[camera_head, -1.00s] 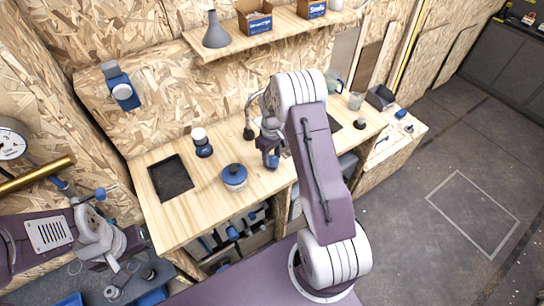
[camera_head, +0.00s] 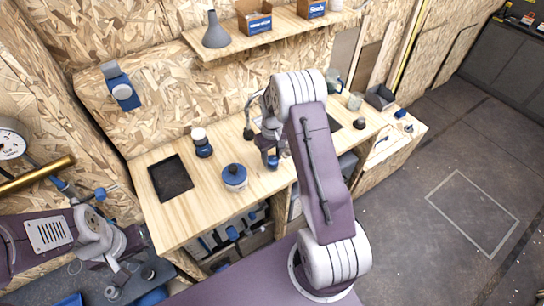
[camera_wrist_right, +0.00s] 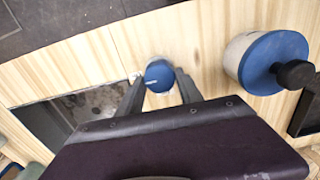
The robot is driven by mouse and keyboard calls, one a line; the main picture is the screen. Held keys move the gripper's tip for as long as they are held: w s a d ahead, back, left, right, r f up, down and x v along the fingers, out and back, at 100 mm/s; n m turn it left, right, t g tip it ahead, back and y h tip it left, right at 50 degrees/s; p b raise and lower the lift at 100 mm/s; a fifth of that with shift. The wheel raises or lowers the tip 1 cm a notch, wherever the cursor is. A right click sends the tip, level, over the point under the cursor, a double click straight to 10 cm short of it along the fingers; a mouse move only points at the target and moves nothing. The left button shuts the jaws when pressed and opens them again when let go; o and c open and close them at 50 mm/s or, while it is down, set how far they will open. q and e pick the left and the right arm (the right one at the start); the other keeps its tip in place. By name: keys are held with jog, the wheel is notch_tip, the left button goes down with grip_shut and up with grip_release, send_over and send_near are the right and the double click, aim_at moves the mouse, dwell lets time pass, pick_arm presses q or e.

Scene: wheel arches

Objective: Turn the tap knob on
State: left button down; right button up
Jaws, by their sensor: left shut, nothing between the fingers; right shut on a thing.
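The blue tap knob (camera_wrist_right: 159,77) is round and stands on the wooden counter beside the dark sink (camera_wrist_right: 72,115). It sits between the two fingers of my right gripper (camera_wrist_right: 160,84), which is shut on it. In the head view the knob (camera_head: 273,161) shows as a small blue piece just below my right gripper (camera_head: 272,147). The tap's curved spout (camera_head: 249,125) rises behind and left of the gripper. My left gripper (camera_head: 113,264) is shut and empty at the lower left, far from the knob. My right arm hides part of the sink.
A white pot with a blue lid (camera_head: 234,177) stands left of the knob; it shows close by in the right wrist view (camera_wrist_right: 265,62). A blue-and-white jar (camera_head: 201,143) and a dark inset (camera_head: 171,177) are further left. A shelf (camera_head: 262,36) hangs above.

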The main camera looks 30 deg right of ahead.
aim_at(272, 158)
jog(key=o, duration=1.3)
jog(key=shift+w+r, duration=0.15)
jog(key=shift+o, duration=0.3)
notch_tip(272, 158, up, 8)
jog(key=shift+f+b, duration=0.1)
jog(key=shift+b, duration=0.65)
jog(key=shift+r, duration=0.55)
